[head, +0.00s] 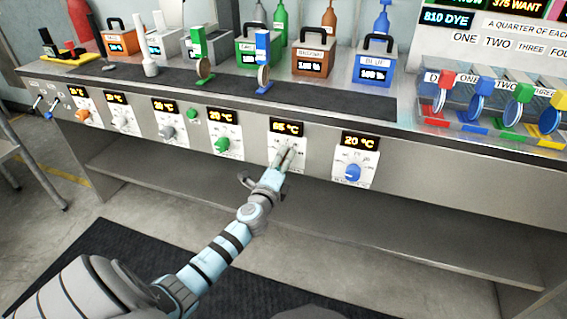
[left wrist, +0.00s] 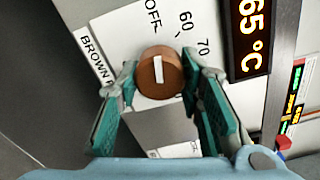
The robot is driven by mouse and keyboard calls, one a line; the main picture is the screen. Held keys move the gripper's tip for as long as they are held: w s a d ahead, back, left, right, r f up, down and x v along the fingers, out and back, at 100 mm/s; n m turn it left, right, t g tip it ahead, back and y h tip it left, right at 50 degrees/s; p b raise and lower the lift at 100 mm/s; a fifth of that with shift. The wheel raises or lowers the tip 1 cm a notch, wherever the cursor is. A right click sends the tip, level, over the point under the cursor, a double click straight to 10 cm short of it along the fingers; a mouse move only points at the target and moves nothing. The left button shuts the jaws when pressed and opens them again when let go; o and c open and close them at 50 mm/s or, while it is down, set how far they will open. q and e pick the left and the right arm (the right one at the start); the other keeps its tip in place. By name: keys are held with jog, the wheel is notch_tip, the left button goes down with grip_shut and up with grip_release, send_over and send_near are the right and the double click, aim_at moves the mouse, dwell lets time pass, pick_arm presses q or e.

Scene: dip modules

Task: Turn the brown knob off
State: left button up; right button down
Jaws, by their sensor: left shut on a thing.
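The brown knob (left wrist: 160,73) is round with a white pointer mark and sits on a white dial plate marked OFF, 60 and 70. A display (left wrist: 249,35) beside it reads 65 °C. In the left wrist view the fingers of my left gripper (left wrist: 160,84) stand on either side of the knob, shut on it. In the head view my left gripper (head: 286,158) reaches the dial plate under the fifth display (head: 287,128) and hides the knob. My right gripper is not in view.
A green knob (head: 221,144) sits on the panel to the left and a blue knob (head: 353,172) to the right, its display reading 20 °C. Several coloured containers, including a brown one (head: 301,64), stand on the counter above. An open shelf (head: 390,215) lies below.

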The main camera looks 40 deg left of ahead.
pick_arm(q)
jog(key=shift+f+n, duration=0.1)
jog(key=shift+n, duration=0.2)
jog(key=o, duration=1.2)
jog(key=shift+c, duration=0.2)
jog(key=shift+s, duration=0.1)
jog(key=v, duration=1.2)
